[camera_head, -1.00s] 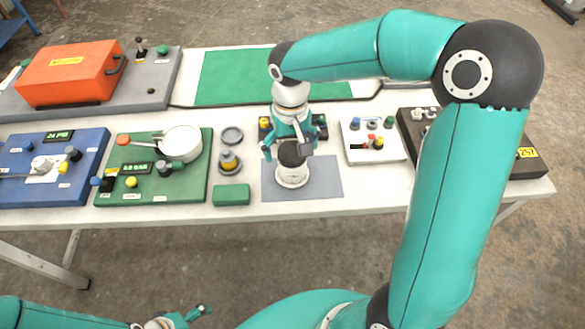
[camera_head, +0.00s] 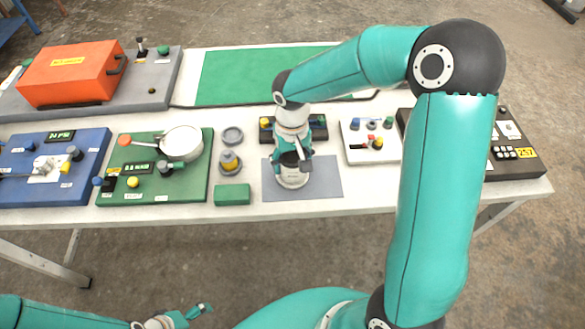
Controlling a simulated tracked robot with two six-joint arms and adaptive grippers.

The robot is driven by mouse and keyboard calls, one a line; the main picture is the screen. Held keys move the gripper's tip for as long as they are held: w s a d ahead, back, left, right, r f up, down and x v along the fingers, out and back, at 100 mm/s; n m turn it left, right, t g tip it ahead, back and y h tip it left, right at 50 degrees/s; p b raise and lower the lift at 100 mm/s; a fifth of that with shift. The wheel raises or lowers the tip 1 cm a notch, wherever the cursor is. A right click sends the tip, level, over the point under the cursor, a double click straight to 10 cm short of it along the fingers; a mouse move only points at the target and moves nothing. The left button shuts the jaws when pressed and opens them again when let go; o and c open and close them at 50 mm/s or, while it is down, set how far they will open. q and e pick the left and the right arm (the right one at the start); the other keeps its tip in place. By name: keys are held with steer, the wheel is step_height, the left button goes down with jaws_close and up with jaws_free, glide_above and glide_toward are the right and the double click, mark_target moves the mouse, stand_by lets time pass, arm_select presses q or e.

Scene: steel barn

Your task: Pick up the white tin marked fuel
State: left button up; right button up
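The white tin (camera_head: 292,181) stands upright on the grey mat at the front of the table. Its dark top is mostly hidden by my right gripper, and any marking is too small to read. My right gripper (camera_head: 292,163) points down over the tin, with its fingers around the upper part. I cannot tell whether the fingers press on it. My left gripper (camera_head: 194,312) is low at the bottom edge, partly cut off, away from the table and apart from the tin.
The grey mat (camera_head: 327,180) lies under the tin. A green block (camera_head: 232,195) and a small round part with a yellow piece (camera_head: 229,163) stand to its left. A white switch panel (camera_head: 370,142) is to the right. A dark device (camera_head: 289,128) lies behind.

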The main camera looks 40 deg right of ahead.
steer(key=c, duration=0.8)
steer(key=shift+o, duration=0.2)
steer(key=shift+r, duration=0.2)
